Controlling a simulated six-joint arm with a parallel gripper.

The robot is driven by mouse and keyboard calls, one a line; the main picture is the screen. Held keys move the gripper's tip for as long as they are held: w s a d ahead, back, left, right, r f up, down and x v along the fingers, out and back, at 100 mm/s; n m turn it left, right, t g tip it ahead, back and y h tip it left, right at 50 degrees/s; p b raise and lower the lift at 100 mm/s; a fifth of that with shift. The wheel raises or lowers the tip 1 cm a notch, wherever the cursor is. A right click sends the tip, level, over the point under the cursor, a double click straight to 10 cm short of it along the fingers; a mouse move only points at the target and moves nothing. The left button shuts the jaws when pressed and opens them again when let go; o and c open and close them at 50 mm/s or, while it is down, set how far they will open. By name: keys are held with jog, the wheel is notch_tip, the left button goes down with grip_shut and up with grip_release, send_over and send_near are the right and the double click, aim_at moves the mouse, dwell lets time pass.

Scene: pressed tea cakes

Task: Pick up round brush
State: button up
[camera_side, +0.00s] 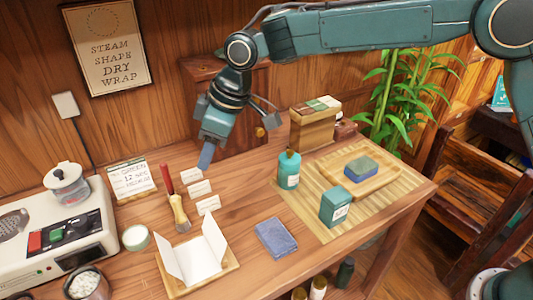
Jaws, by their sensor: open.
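My gripper (207,152) is open and points down above the table, behind and to the right of the brush. It is apart from the brush, and nothing shows between its jaws. One jaw is hard to make out from this side.
Small white label cards (200,188) stand right of the brush. A tray with folded white paper (163,284) is in front. A blue-grey block (276,238), a teal bottle (289,170) and a teal box (335,208) stand to the right. A white appliance (100,228) is at left.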

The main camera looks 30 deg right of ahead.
jog(key=a+f+n, duration=0.1)
jog(key=a+f, duration=0.2)
jog(key=a, duration=0.1)
send_over(182, 219)
jog(key=d, duration=0.2)
notch_tip(182, 219, down, 8)
jog(key=shift+a, duration=0.15)
jog(key=shift+f, duration=0.15)
jog(key=shift+x, duration=2.5)
jog(key=shift+s, duration=0.1)
grip_shut()
